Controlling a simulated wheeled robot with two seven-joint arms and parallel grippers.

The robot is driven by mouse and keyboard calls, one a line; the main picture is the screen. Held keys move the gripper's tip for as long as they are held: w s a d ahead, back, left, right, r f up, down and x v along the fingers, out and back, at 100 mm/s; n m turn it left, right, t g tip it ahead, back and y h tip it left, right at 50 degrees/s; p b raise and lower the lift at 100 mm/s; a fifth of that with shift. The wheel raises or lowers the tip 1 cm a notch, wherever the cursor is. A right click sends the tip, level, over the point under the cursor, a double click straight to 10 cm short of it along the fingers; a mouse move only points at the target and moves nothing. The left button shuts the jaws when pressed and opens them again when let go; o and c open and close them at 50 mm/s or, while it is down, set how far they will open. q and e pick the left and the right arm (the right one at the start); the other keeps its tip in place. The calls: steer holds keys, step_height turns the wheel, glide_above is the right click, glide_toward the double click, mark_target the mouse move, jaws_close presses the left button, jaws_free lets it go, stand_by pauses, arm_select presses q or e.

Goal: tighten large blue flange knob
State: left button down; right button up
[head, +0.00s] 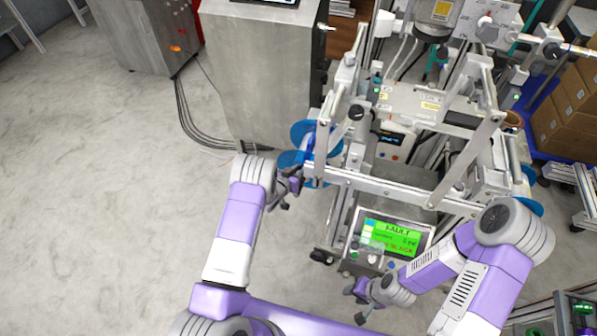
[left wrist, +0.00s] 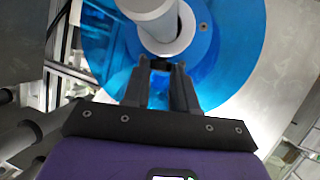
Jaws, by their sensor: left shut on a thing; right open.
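Large blue flange discs (head: 318,134) sit on the left side of the metal machine. In the left wrist view a translucent blue flange (left wrist: 232,45) fills the upper middle, with a light grey round hub (left wrist: 168,28) in front of it. My left gripper (head: 297,181) is at the flange's near left edge. In the left wrist view its dark fingers (left wrist: 162,68) are closed just below the hub, on a small dark piece that I take as the flange knob; most of it is hidden. My right gripper (head: 360,303) is open and empty, low in front of the machine.
A screen (head: 390,236) on the machine's front shows a green "FAULT" panel. A grey metal cabinet (head: 262,75) stands behind on the left, with black cables on the floor. Cardboard boxes (head: 565,115) are at the right. The floor at the left is clear.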

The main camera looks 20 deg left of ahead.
arm_select(q)
steer(key=shift+w+a+m+g+h, duration=0.15)
steer(key=shift+m+g+h, duration=0.1)
steer(key=shift+m+h, duration=0.45)
steer(key=shift+s+a+m+g+h, duration=0.1)
steer(key=shift+a+m+g+h, duration=0.1)
steer(key=shift+m+h, duration=0.5)
steer(key=shift+w+a+m+g+h, duration=0.1)
steer(key=shift+m+g+h, duration=0.15)
steer(key=shift+m+h, duration=0.4)
steer(key=c, duration=0.9)
jaws_free()
steer(key=shift+p+v, duration=1.4)
steer(key=shift+v, duration=2.35)
steer(key=shift+f, duration=0.1)
